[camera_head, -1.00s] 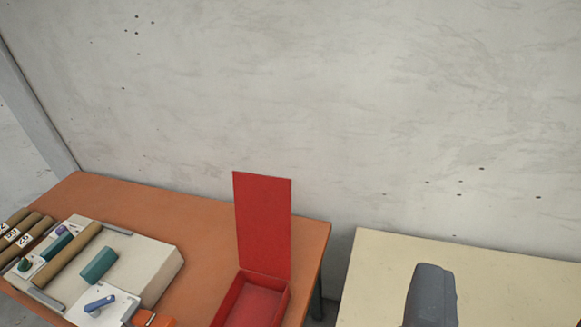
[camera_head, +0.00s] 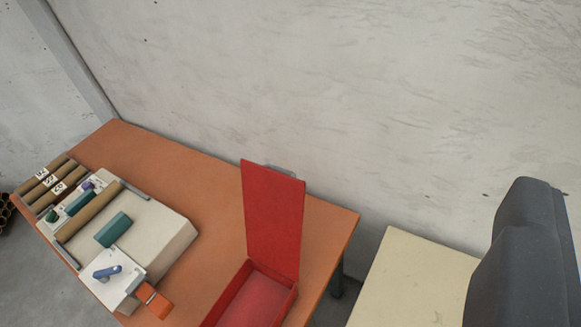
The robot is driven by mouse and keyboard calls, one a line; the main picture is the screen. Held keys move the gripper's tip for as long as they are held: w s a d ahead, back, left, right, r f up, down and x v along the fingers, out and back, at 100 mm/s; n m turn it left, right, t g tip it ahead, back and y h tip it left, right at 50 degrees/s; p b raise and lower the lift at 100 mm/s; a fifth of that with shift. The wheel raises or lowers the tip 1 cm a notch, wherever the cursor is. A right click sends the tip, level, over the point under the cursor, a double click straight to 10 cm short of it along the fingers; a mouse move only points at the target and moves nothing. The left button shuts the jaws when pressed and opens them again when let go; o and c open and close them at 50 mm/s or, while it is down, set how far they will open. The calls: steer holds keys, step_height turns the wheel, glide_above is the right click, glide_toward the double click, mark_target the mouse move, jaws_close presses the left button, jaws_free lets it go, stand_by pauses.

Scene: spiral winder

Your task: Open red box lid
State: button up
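The red box (camera_head: 255,297) stands near the right end of the orange table. Its red lid (camera_head: 272,221) stands up, nearly vertical, at the back of the box, so the inside of the box shows. The front of the box is cut off by the lower edge of the picture. A dark grey part (camera_head: 520,262), which looks like part of my gripper, shows at the right edge, well to the right of the box and apart from the lid. Its fingertips cannot be made out.
The orange table (camera_head: 185,178) carries a white winder (camera_head: 165,240) with a brown roller, teal block and blue lever. Several brown rolls (camera_head: 45,185) lie at its left. A cream table (camera_head: 410,275) stands to the right, beyond a gap. A concrete wall is behind.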

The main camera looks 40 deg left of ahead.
steer(key=w+a+f+m+g+y, duration=0.1)
steer(key=w+a+f+g+y, duration=0.4)
steer(key=w+f, duration=0.6)
steer(key=g+y+b, duration=0.2)
steer(key=g+y, duration=0.9)
steer(key=y, duration=0.2)
glide_toward(284, 170)
steer(key=a, duration=0.6)
steer(key=a+f, duration=0.1)
steer(key=a, duration=0.3)
steer(key=shift+s, duration=0.1)
jaws_close()
